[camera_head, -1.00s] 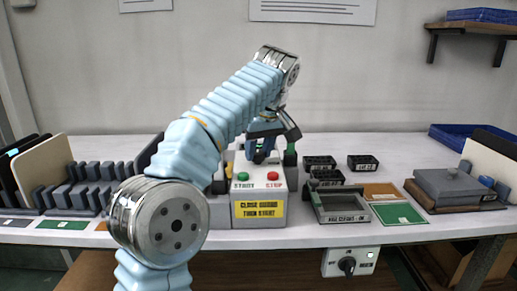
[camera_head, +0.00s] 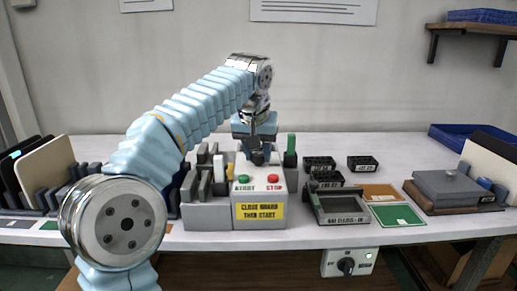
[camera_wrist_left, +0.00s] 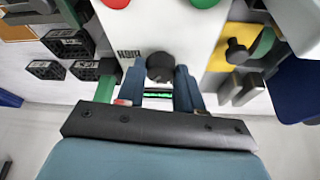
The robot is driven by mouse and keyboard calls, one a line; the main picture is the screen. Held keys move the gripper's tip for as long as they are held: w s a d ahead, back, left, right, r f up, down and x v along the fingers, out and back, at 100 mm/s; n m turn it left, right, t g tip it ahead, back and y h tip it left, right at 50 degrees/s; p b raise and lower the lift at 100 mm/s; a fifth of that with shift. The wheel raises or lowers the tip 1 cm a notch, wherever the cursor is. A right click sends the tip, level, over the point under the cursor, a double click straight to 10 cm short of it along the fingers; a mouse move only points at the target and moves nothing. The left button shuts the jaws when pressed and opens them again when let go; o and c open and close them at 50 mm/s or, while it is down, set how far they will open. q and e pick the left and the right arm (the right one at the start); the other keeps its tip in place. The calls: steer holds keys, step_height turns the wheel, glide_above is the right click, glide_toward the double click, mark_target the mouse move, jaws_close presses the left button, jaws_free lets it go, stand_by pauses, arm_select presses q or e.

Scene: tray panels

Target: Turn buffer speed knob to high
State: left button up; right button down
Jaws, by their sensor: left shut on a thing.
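The machine box (camera_head: 240,213) stands at the centre of the table, with a green START button (camera_head: 243,180), a red STOP button (camera_head: 269,176) and a yellow label. A black knob (camera_wrist_left: 160,66) sits on its pale top panel behind the buttons, beside a small label (camera_wrist_left: 128,55) too small to read. My left gripper (camera_head: 257,154) comes down from above onto this knob. In the left wrist view its blue fingers (camera_wrist_left: 159,80) are shut on the knob, one on each side. The knob's pointer direction is hidden. My right gripper is not in view.
A green-topped post (camera_head: 291,146) stands close right of the gripper, and grey upright blocks (camera_head: 205,180) close left. Black bins (camera_head: 319,163) and a grey tray (camera_head: 341,207) lie to the right. Another black knob (camera_head: 346,266) is on a box under the table edge.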

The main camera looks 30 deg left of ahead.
arm_select(q)
steer(key=m+h, duration=0.1)
steer(key=m, duration=0.1)
steer(key=m+h, duration=0.1)
steer(key=m, duration=0.2)
steer(key=shift+a, duration=0.2)
steer(key=m+h, duration=0.1)
steer(key=m, duration=0.2)
steer(key=m+h, duration=0.1)
steer(key=m, duration=0.1)
steer(key=shift+a+m, duration=0.1)
steer(key=shift+m, duration=0.3)
steer(key=shift+g, duration=0.3)
steer(key=o, duration=1)
